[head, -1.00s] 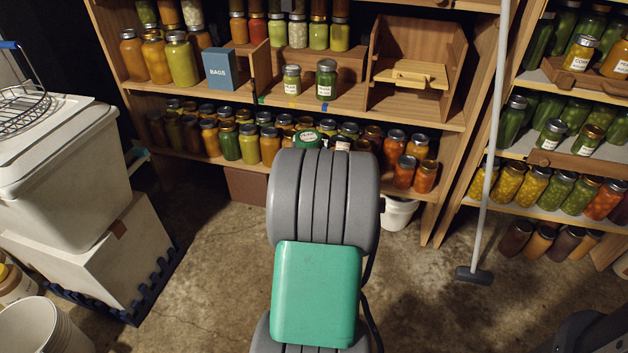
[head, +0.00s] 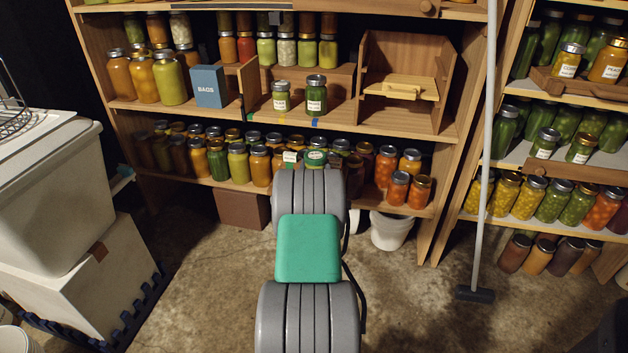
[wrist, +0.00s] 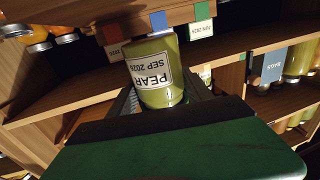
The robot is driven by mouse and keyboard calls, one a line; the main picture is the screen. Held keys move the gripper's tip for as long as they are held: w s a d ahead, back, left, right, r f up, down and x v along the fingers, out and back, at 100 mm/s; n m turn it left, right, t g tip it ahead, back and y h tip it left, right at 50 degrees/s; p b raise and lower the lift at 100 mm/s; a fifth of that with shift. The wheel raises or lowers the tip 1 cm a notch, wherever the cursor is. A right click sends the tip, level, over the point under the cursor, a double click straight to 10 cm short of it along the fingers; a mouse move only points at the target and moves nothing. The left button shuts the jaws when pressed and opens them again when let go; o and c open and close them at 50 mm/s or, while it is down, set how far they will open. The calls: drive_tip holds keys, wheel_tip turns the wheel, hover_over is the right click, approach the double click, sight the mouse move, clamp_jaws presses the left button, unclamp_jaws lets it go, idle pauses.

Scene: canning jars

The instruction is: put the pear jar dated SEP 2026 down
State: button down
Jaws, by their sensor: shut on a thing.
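The pear jar (wrist: 158,85), yellow-green with a white label reading PEAR SEP 2026, is between the fingers of my gripper (wrist: 160,98) in the wrist view. The gripper is shut on it. The label appears upside down, as does the BAGS lettering, so the jar looks upright in the room. Its lid end is hidden by the gripper. Its base shows close to the shelf's front edge; I cannot tell whether it touches. In the head view my arm hides most of the gripper and the jar.
The middle shelf (head: 345,122) holds two labelled jars, a green-yellow one (head: 281,98) and a dark green one (head: 316,96). Coloured tape marks its edge. A blue BAGS box (head: 209,87) stands left, a wooden box with a ledge (head: 403,88) right. Crowded jars fill the shelf below.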

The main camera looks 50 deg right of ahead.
drive_tip(key=shift+w+d+f+b, duration=0.1)
drive_tip(key=shift+w+f+b, duration=0.1)
drive_tip(key=shift+f+b, duration=1.3)
drive_tip(key=shift+c, duration=2.2)
unclamp_jaws()
drive_tip(key=shift+f+p, duration=0.4)
drive_tip(key=shift+p, duration=0.15)
